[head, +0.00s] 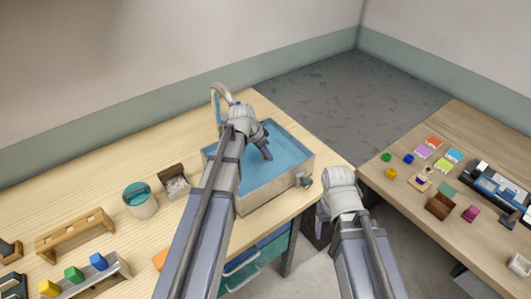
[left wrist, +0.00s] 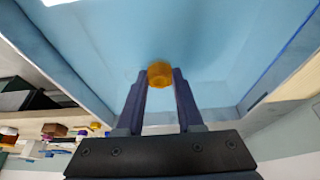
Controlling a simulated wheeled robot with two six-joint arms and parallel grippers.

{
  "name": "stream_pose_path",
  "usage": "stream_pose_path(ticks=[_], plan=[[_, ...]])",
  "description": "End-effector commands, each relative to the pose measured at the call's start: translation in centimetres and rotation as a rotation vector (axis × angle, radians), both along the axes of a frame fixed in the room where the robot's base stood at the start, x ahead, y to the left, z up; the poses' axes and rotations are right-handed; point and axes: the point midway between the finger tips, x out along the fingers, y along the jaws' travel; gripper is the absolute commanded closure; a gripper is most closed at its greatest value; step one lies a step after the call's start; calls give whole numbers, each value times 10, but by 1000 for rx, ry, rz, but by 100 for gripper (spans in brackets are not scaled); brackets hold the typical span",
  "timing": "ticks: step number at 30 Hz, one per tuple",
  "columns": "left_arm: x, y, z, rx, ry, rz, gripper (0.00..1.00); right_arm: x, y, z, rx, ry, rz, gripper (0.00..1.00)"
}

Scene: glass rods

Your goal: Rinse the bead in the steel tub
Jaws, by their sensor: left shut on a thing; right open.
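The steel tub (head: 245,205) holds blue water and stands at the right end of the wooden counter. My left gripper (head: 268,155) reaches down inside the tub's walls. In the left wrist view, the left gripper (left wrist: 160,78) is shut on an amber bead (left wrist: 160,73), held between its fingertips. The bead is hidden in the head view. Whether it is under the water I cannot tell for sure. My right gripper (head: 321,212) is off the counter's front edge, to the right of the tub, empty and partly hidden by its own wrist.
A curved tap (head: 218,97) stands behind the tub. A teal-topped pot (head: 141,208), a small box (head: 174,188) and wooden racks (head: 75,237) are on the left. A second table (head: 410,200) on the right holds coloured pieces. A floor gap separates the tables.

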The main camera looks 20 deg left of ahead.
Motion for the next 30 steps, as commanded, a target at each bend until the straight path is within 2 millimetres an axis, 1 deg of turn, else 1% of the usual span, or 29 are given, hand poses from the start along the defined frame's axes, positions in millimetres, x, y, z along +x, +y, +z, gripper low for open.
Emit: stream_pose_path(ticks=[1, 18, 30], plan=[[0, 0, 10, 0, 0, 0, 100, 0, 0, 10, 0, 0, 0, 29], [0, 0, 62, 0, 0, 0, 100, 0, 0, 62, 0, 0, 1, 29], [0, 0, 62, 0, 0, 0, 100, 0, 0, 62, 0, 0, 1, 29]])
